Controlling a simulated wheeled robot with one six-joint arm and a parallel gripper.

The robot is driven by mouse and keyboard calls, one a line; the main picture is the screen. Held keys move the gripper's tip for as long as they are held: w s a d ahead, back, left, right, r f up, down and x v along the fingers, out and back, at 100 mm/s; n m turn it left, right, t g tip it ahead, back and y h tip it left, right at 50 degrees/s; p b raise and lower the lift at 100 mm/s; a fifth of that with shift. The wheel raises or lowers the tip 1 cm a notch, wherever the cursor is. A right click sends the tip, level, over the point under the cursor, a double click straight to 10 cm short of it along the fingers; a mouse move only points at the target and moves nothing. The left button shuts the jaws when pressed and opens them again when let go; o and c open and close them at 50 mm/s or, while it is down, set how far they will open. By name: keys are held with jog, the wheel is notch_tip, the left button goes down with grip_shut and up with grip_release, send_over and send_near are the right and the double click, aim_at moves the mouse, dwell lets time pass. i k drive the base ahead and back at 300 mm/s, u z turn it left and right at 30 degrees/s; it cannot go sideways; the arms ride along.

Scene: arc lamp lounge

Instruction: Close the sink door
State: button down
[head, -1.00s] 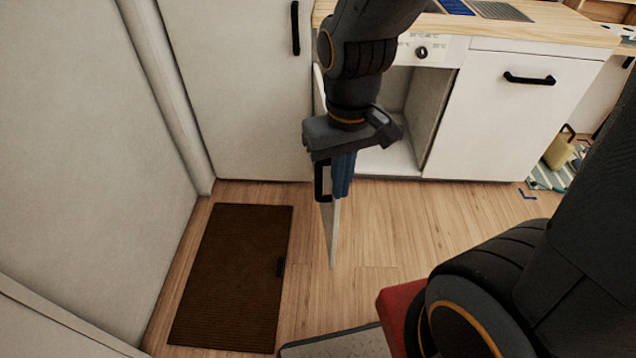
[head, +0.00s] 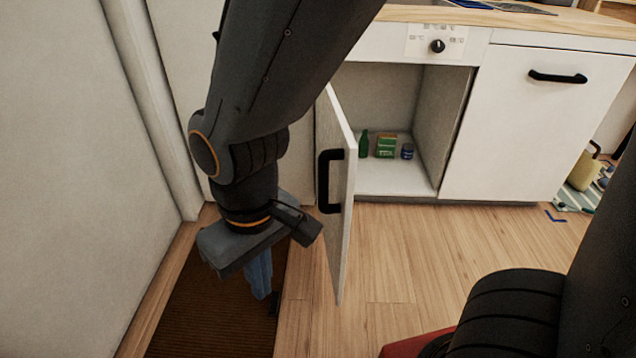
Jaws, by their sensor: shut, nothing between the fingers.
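The sink door (head: 341,240) is a white panel hinged at the left side of the open cabinet. It stands wide open, swung out toward me and seen almost edge-on. Its black handle (head: 328,181) faces left. My gripper (head: 262,290) is shut and points down over the brown mat, to the left of the door on its handle side. It looks apart from the door and holds nothing. Inside the cabinet (head: 398,182) are a green bottle (head: 364,144), a green box (head: 386,147) and a small blue can (head: 407,151).
A brown mat (head: 205,318) lies on the wooden floor under my gripper. A white wall is at the left. A closed white front with a black handle (head: 557,77) is right of the cabinet. The floor (head: 440,270) right of the door is clear. A yellow can (head: 583,171) stands far right.

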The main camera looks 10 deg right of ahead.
aim_at(337, 148)
jog(key=z, duration=0.2)
jog(key=k, duration=0.45)
jog(key=z, duration=0.95)
jog(key=i, duration=0.6)
jog(key=u, duration=0.8)
jog(key=i, duration=0.5)
jog(key=u, duration=0.5)
